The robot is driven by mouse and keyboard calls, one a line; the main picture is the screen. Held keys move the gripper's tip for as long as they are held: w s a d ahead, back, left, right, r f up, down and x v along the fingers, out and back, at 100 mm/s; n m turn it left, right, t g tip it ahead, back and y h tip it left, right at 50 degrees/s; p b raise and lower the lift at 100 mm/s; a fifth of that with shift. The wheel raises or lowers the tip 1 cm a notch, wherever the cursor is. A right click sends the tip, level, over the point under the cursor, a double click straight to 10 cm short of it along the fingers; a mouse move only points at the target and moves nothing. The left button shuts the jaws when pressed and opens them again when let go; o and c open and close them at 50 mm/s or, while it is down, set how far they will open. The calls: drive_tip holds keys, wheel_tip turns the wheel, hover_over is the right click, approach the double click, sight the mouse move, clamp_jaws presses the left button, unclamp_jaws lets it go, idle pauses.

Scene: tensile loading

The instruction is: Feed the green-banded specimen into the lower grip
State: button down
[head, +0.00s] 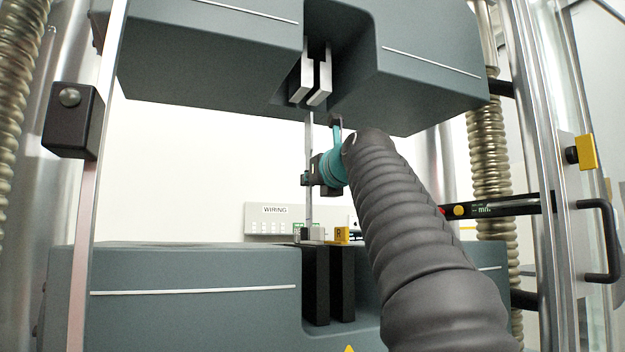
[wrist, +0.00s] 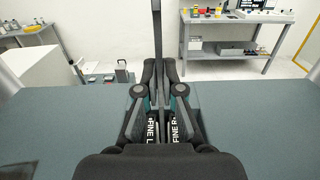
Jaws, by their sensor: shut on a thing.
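The specimen (head: 309,146) is a thin, flat metal strip standing upright between the two machine heads in the head view. I cannot make out its green band. My gripper (head: 312,178) is shut on the strip around its middle, from the right. The strip also rises between my fingers in the wrist view (wrist: 157,35). Its lower end reaches down to the top of the lower grip (head: 316,285), which has dark jaws in a grey block. I cannot tell whether the end is inside the jaws. The upper grip (head: 312,78), with pale jaw plates, is just above the strip's top.
Bright columns and bellows-covered screws flank the workspace. A dark bar (head: 500,207) sticks in from the right. A bench (wrist: 232,45) stands beyond the machine in the wrist view.

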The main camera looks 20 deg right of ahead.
drive_tip(key=c, duration=1.2)
unclamp_jaws()
drive_tip(key=shift+c, duration=0.2)
drive_tip(key=shift+f, duration=0.1)
drive_tip(key=s, duration=1.2)
